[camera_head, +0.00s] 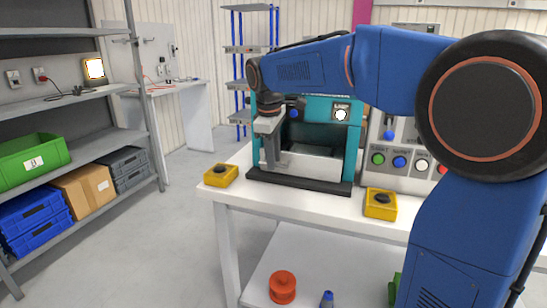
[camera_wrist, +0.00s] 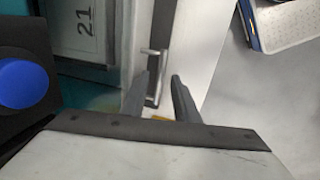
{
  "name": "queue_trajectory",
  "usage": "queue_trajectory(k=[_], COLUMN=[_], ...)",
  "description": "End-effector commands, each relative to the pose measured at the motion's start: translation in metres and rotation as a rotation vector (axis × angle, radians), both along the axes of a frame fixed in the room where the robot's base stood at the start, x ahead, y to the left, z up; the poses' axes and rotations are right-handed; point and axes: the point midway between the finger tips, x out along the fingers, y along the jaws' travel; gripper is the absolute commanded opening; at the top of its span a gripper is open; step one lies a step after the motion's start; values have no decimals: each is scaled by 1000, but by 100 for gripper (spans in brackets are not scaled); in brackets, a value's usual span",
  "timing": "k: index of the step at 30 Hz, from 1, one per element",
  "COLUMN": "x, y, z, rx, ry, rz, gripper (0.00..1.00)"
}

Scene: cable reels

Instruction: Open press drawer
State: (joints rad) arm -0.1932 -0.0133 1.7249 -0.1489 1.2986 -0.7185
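The teal press (camera_head: 356,140) stands on the white table behind my arm. A light grey panel (camera_head: 315,164) shows low in its front, above a black base (camera_head: 300,180); I cannot tell whether this is the drawer. My gripper (camera_head: 270,160) points down at the press's left front. In the wrist view my gripper (camera_wrist: 160,95) is open, its two grey fingers apart. A silver bar handle (camera_wrist: 153,78) on a pale front shows between the fingertips, with a gap on the right side; contact cannot be told. My arm hides part of the press.
A control panel with coloured buttons (camera_head: 400,161) is right of the press. An orange reel (camera_head: 282,287) lies on the lower shelf. Storage shelves (camera_head: 80,143) stand left; floor between is clear.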

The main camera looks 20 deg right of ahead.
Motion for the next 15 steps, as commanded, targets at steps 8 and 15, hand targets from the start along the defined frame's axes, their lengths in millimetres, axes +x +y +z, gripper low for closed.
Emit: queue_trajectory(k=[8,15], x=[0,0], y=[0,0], z=[-1,-1], rx=[0,0], ry=[0,0], rz=[0,0], gripper=[26,0])
